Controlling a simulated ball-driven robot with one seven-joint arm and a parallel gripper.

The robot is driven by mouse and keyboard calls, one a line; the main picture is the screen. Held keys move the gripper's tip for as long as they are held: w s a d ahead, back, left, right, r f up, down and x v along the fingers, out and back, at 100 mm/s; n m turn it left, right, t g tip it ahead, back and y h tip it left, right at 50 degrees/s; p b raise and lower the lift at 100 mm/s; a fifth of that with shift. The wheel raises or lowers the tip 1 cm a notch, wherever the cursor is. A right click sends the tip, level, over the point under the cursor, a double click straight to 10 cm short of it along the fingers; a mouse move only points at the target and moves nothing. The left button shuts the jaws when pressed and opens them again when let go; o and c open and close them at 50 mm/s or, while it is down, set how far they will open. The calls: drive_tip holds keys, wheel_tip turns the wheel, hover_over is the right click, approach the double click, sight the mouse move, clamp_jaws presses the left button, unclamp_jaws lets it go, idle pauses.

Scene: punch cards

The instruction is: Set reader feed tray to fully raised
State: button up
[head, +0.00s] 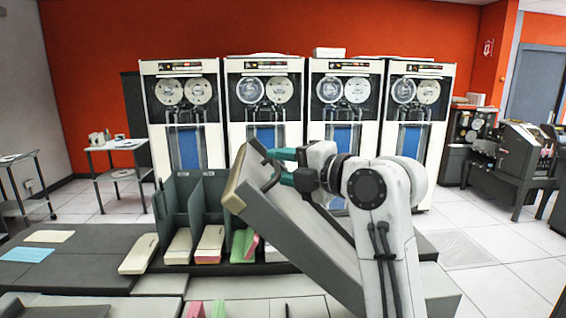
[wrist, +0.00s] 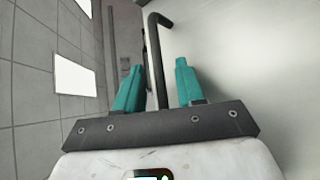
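The feed tray (head: 300,235) is a grey slab with a beige end edge, tilted up steeply, its raised end at upper left in the head view. A dark bar handle (head: 272,180) stands on its raised end; the handle also shows in the wrist view (wrist: 157,60). My gripper (head: 280,165) has teal fingers and is at this handle. In the wrist view my gripper (wrist: 160,75) is open, with the bar between its fingers and a visible gap on each side. The tray's lower end is partly hidden behind my arm.
A dark card rack (head: 180,200) with card stacks stands left of the tray. Loose cards (head: 50,236) lie on the grey counter at left. Tape cabinets (head: 265,110) line the back wall. A dark machine (head: 525,155) stands at right, with free floor before it.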

clamp_jaws()
idle(0.3)
idle(0.3)
